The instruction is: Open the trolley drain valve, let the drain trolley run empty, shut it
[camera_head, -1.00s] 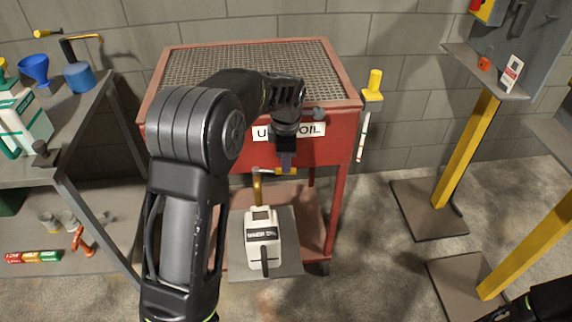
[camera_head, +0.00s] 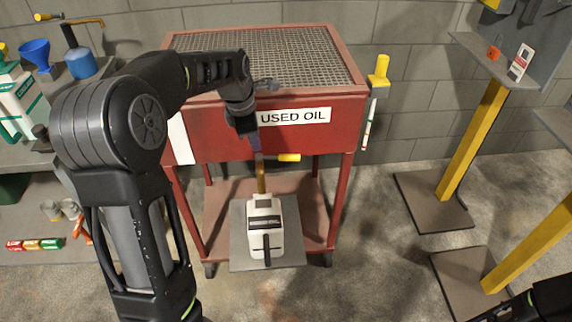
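The red drain trolley (camera_head: 215,140) with a mesh top and "USED OIL" label stands in the middle. Its drain valve has a yellow lever (camera_head: 288,157) lying level, pointing right. An amber column (camera_head: 261,178) runs from the valve to the white can (camera_head: 265,225); I cannot tell whether it is oil or pipe. My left gripper (camera_head: 256,143) points down in front of the trolley's red front, just above and left of the lever, apparently clear of it. Its fingers are dark and small, so their opening is unclear. Only part of my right arm shows at bottom right.
A sight tube (camera_head: 367,128) hangs at the trolley's right side. A bench with a blue funnel (camera_head: 35,60) is at left. Yellow-post stands (camera_head: 470,145) are at right, with open floor between.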

